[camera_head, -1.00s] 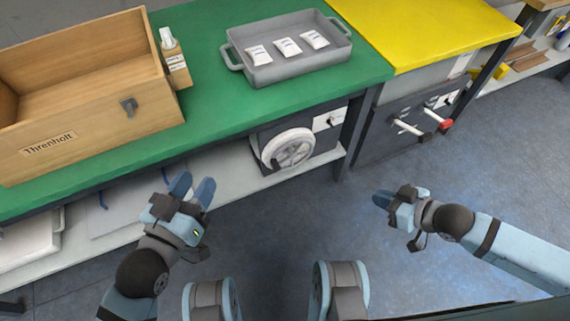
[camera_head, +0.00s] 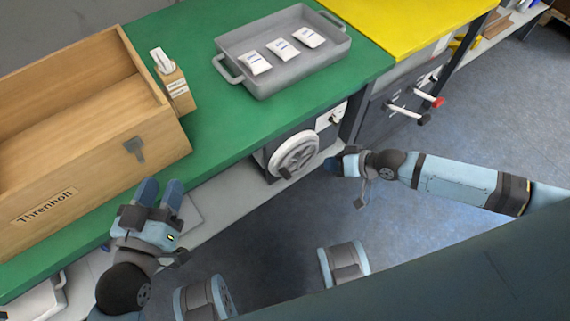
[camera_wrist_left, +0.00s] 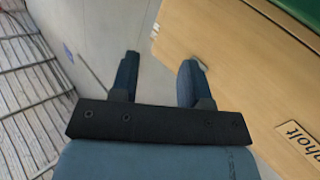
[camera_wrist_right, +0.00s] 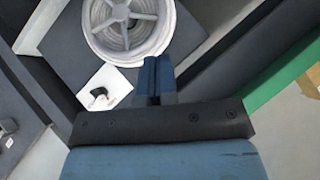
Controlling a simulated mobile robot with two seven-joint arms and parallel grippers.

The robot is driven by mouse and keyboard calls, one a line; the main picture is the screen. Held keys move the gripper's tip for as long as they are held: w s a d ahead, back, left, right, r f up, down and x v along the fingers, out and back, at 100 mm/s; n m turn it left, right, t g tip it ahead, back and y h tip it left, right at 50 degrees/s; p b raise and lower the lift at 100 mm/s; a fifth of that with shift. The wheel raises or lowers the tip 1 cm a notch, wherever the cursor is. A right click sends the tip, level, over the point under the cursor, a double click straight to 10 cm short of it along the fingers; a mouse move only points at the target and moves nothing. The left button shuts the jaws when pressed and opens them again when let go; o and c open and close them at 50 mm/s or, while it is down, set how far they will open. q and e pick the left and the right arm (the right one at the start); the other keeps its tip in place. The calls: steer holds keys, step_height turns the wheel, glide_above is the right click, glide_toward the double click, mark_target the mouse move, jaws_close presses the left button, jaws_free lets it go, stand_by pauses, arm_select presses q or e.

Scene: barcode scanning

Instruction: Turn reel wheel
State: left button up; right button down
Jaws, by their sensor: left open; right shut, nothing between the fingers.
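The reel wheel (camera_head: 294,153) is a round, light grey wheel on the front of a dark unit under the green bench. A dark handle knob (camera_head: 285,172) shows at its lower left in the head view. My right gripper (camera_head: 332,166) is shut and empty, just right of the wheel. In the right wrist view the wheel (camera_wrist_right: 130,28) is straight ahead, and the shut fingertips (camera_wrist_right: 157,62) overlap its rim; I cannot tell if they touch. My left gripper (camera_head: 159,192) is open and empty, in front of the bench edge near the wooden box.
A wooden box (camera_head: 160,140) labelled Threnholt stands on the green bench (camera_head: 215,120). A grey tray (camera_head: 310,68) holds three white packets. Open floor lies in front.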

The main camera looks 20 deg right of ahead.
steer(key=b, duration=0.5)
glide_toward(288, 172)
steer(key=w+r+x, duration=0.1)
steer(key=x, duration=0.4)
steer(key=shift+s+a+f, duration=0.1)
steer(key=shift+a+f, duration=0.15)
steer(key=shift+f, duration=0.2)
steer(key=shift+s+a+f, duration=0.1)
steer(key=shift+a+f, duration=0.15)
steer(key=shift+f, duration=0.2)
arm_select(q)
steer(key=shift+d+r+t+h, duration=0.4)
steer(key=shift+d+r+h, duration=0.45)
steer(key=shift+h, duration=0.25)
